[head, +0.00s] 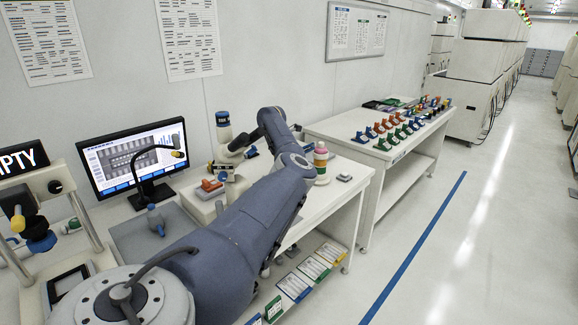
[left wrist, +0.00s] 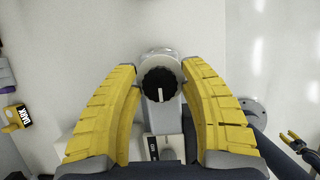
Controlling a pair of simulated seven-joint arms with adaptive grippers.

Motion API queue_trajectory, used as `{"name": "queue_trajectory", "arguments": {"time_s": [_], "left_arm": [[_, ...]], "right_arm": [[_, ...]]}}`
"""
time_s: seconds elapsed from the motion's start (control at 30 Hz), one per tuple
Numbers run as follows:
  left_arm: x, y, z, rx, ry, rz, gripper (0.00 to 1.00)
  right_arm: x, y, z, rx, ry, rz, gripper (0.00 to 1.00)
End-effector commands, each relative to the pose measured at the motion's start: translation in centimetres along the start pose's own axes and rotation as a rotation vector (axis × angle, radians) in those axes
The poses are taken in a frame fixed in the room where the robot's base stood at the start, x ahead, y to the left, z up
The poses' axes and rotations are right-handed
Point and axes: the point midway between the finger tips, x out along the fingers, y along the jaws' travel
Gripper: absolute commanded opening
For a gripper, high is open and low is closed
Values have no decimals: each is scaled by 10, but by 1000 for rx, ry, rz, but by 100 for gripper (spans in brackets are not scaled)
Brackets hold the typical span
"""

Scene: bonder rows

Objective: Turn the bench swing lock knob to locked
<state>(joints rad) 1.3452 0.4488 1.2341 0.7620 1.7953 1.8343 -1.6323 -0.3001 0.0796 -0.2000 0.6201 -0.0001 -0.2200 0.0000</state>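In the left wrist view a round black knob (left wrist: 159,84) with a white pointer line sits on a pale grey metal mount. The line runs along the picture's vertical, toward the lower edge. My left gripper (left wrist: 161,72) has its two yellow fingers spread, one on each side of the knob, with a small gap showing at each side. A small lettered plate (left wrist: 153,149) shows below the knob; I cannot read it fully. In the head view my arm reaches over the bench, and its fingers and the knob cannot be made out clearly.
A monitor (head: 137,158) stands on the left bench. A second bench (head: 350,130) behind carries several coloured parts. A yellow item marked DARK (left wrist: 16,117) is at the left wrist view's left edge. The aisle floor (head: 480,230) is clear.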

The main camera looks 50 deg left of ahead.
Motion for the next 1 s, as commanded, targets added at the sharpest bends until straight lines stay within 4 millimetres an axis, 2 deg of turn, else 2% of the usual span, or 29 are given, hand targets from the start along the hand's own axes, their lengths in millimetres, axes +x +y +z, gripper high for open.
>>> {"name": "queue_trajectory", "arguments": {"time_s": [0.03, 0.1, 0.47, 0.57, 1.0], "left_arm": [[0, 0, 0, 0, 1, 0, 50], [0, 0, 0, -1, 1, 0, 57], [-6, 1, 0, -1, 1, 2, 57], [-17, 1, 0, -2, 0, 2, 57], [-90, 0, 0, -3, -1, 1, 57]], "right_arm": [[0, 0, 0, 0, 0, 0, 44], [0, 0, 0, 0, 0, 0, 44], [0, 2, 0, -1, 0, 1, 44], [0, 1, 0, 0, 0, 1, 44], [0, 0, 0, 0, 0, 0, 44]]}}
